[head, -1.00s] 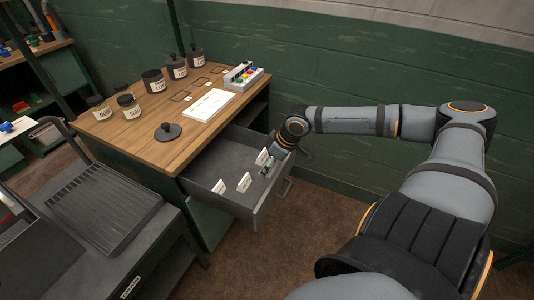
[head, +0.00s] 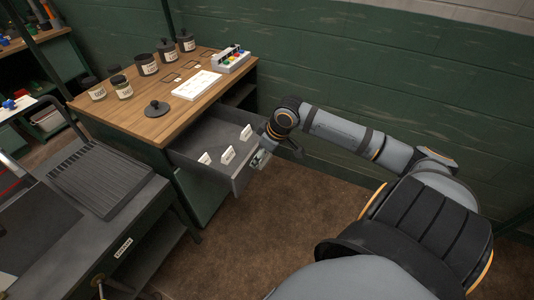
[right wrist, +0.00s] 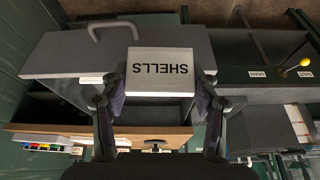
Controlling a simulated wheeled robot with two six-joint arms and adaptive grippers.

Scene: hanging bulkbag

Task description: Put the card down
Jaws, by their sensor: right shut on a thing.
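My right gripper (head: 260,160) is just outside the front right corner of the open drawer (head: 243,176). In the right wrist view the gripper (right wrist: 158,92) is shut on a white card (right wrist: 160,66) lettered "SHELLS", which appears upside down. In the head view the held card is small and partly hidden by the gripper. Three other white cards stand in the drawer: one at the left (head: 205,158), one in the middle (head: 228,155) and one farther back (head: 246,132). My left gripper is not in view.
The wooden top (head: 140,122) holds several labelled jars, a loose dark lid (head: 157,108), a white board (head: 197,85) and a rack of coloured pieces (head: 232,60). A dark bench with a ribbed tray (head: 100,180) stands left. Brown floor (head: 265,225) is clear.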

